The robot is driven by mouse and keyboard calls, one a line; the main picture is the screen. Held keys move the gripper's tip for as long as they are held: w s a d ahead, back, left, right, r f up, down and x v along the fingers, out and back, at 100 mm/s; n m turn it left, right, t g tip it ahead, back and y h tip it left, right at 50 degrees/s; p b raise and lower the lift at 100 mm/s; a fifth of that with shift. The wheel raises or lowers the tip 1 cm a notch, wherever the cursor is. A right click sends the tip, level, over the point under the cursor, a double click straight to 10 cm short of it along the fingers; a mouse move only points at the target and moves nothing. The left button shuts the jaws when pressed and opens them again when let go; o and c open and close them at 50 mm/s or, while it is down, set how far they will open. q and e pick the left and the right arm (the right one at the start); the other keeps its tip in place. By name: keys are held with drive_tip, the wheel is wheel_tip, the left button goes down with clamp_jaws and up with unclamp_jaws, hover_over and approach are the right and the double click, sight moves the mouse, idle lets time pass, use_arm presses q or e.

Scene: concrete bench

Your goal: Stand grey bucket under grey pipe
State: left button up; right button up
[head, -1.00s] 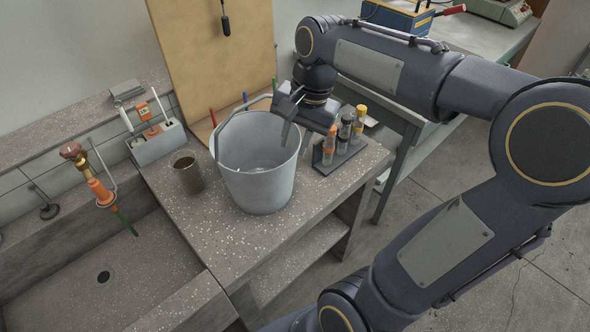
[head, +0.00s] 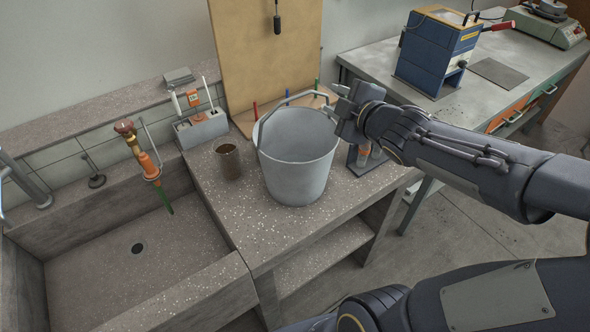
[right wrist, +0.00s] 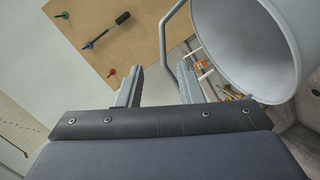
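The grey bucket (head: 298,172) stands upright and looks empty on the speckled bench, right of the sink. Its wire handle is raised toward the wall side; bucket and handle also show at the upper right of the right wrist view (right wrist: 245,45). My right gripper (head: 342,105) is beside the bucket's right rim, pointing left. In the right wrist view its two fingers (right wrist: 160,88) are apart, with the handle near the right finger; I cannot tell whether they touch. A grey pipe (head: 28,182) shows at the sink's left end, partly cut off. My left gripper is not in view.
The sink (head: 130,275) lies left of the bucket, with an orange and brass tap (head: 148,165) over it. A brown cup (head: 228,161) stands close to the bucket's left. A rack of tubes (head: 365,158) is partly hidden behind my right gripper. A wooden board (head: 265,60) leans behind.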

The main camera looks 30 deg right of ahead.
sight(298, 96)
drive_tip(key=a+n+y, duration=0.1)
drive_tip(key=n, duration=0.1)
drive_tip(key=w+a+n+y, duration=0.1)
drive_tip(key=n+y, duration=0.1)
drive_tip(key=n, duration=0.1)
drive_tip(key=a+n+y, duration=0.1)
drive_tip(key=n, duration=0.2)
drive_tip(key=shift+w+a+f+t, duration=0.1)
drive_tip(key=shift+w+a+t, duration=0.05)
drive_tip(key=shift+w+t, duration=0.2)
drive_tip(key=shift+w+a+f+n+y, duration=0.1)
drive_tip(key=shift+w+a+n+y, duration=0.1)
drive_tip(key=shift+n+y, duration=0.1)
drive_tip(key=x, duration=0.7)
drive_tip(key=shift+w+a+f, duration=0.2)
clamp_jaws()
drive_tip(key=shift+r, duration=0.15)
